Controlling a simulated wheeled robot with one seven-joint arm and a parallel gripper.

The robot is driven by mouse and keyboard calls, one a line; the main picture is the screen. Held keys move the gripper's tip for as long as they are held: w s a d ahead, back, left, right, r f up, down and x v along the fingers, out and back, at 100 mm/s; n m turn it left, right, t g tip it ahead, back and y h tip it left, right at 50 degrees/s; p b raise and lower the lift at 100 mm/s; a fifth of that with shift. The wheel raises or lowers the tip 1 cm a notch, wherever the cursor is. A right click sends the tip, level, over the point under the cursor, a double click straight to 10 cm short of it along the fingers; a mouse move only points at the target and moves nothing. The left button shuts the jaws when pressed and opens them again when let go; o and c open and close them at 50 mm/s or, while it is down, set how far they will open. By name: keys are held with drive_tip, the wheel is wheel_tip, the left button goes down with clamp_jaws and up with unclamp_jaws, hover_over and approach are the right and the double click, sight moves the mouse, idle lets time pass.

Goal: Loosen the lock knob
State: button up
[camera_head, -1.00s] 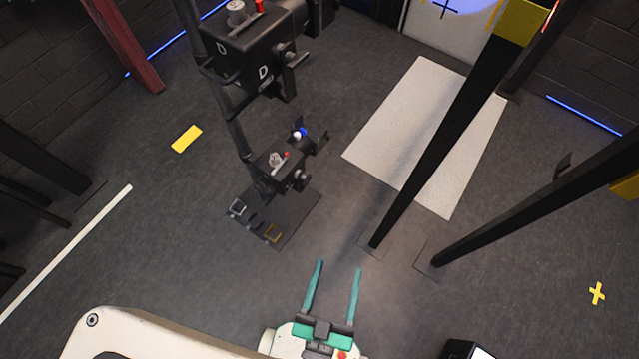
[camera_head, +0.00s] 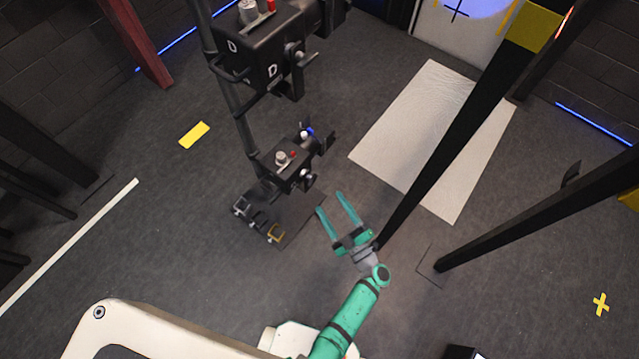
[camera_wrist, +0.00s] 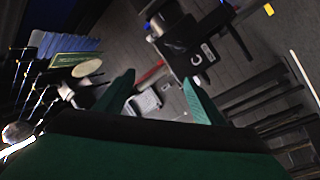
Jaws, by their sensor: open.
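A black stand carries an upper box (camera_head: 268,45) marked D and a lower box (camera_head: 290,163). The upper box has a grey knob (camera_head: 248,10) on top and a black lever-like part (camera_head: 300,58) on its side. The lower box has a small silver knob (camera_head: 282,158) on top and a round dark side knob (camera_head: 306,179). I cannot tell which of these is the lock knob. My gripper (camera_head: 330,202) is open and empty, in front of and to the right of the lower box, apart from it. Its green fingers also show in the wrist view (camera_wrist: 159,76).
Floor pedals (camera_head: 258,220) lie at the stand's base. A black post (camera_head: 440,150) rises close to the right of my gripper, and another (camera_head: 530,215) stands farther right. A pale mat (camera_head: 400,135) lies behind. Open floor lies to the left.

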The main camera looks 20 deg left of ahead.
sight(311, 179)
drive_tip(key=w+d+f+n+g+y, duration=0.25)
drive_tip(key=w+n+g, duration=0.2)
drive_tip(key=g, duration=0.25)
drive_tip(key=x, duration=1)
drive_tip(key=shift+w+f+m, duration=0.35)
drive_tip(key=shift+f+m, duration=0.1)
drive_tip(key=shift+f, duration=0.2)
drive_tip(key=shift+h, duration=0.25)
drive_tip(key=c, duration=1)
